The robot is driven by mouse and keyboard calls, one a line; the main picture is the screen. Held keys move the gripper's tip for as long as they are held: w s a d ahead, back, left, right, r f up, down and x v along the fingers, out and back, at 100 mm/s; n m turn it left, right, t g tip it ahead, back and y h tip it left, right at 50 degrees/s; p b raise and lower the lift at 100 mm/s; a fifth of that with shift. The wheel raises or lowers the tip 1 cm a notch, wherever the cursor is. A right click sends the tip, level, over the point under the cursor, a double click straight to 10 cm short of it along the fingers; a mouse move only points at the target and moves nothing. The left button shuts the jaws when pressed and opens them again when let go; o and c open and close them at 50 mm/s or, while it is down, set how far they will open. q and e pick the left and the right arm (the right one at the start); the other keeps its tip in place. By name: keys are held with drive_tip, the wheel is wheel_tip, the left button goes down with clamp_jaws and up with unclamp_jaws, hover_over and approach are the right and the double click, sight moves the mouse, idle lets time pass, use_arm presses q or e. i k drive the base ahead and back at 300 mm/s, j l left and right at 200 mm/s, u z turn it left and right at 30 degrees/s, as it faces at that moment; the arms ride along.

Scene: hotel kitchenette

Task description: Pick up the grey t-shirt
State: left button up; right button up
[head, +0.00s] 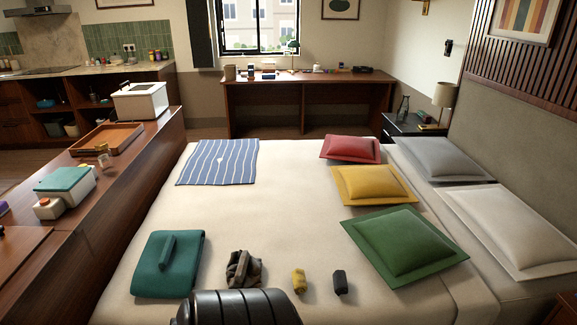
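A crumpled grey-brown cloth (242,269) lies bunched on the near part of the bed (232,222). It is the only loose greyish garment I see, but its shape does not show clearly whether it is a t-shirt. A folded teal cloth (184,268) lies to its left. A small yellow bundle (299,281) and a small dark bundle (340,282) lie to its right. Neither of my grippers shows in the head view.
A black ribbed object (240,308) rises at the bottom edge, just in front of the grey-brown cloth. A blue striped cloth (219,162) lies at the far left of the bed. Red (351,149), yellow (374,185) and green (404,241) cushions line the right. The bed's middle is clear.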

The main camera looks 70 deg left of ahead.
sight(243, 270)
drive_tip(key=u, duration=2.05)
